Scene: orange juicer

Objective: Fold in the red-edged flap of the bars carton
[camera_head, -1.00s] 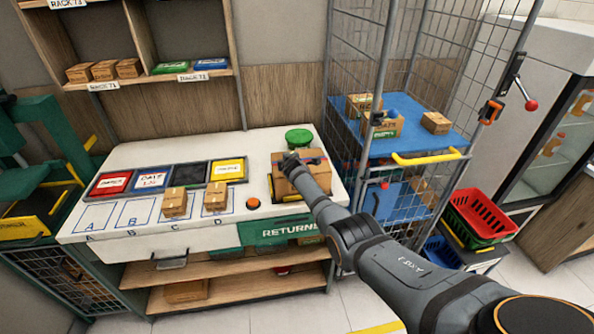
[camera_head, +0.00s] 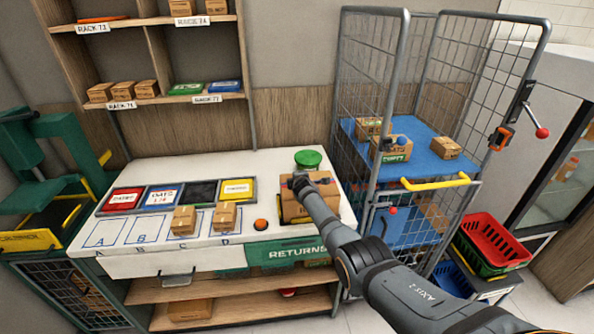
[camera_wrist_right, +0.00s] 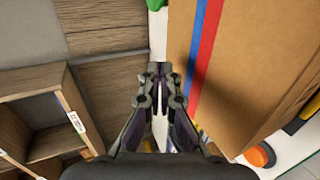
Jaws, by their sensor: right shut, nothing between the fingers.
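The bars carton, a brown cardboard box (camera_head: 297,209), sits at the right end of the white counter. In the right wrist view its brown face (camera_wrist_right: 257,62) fills the right side, with a red stripe (camera_wrist_right: 206,52) and a blue stripe (camera_wrist_right: 194,45) running side by side near its left edge. The red-edged flap cannot be told clearly from the rest of the box. My right gripper (camera_head: 297,181) is over the carton's top in the head view and hides part of it. In the wrist view the right gripper (camera_wrist_right: 160,68) is shut and empty, its tips close to the blue-striped edge. My left gripper is out of view.
Two small boxes (camera_head: 184,220) (camera_head: 225,215) stand on the counter left of the carton. An orange button (camera_head: 261,225) is beside it and a green round button (camera_head: 308,158) behind it. A wire cage trolley (camera_head: 375,100) with boxes stands close on the right. Marked squares A and B are clear.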

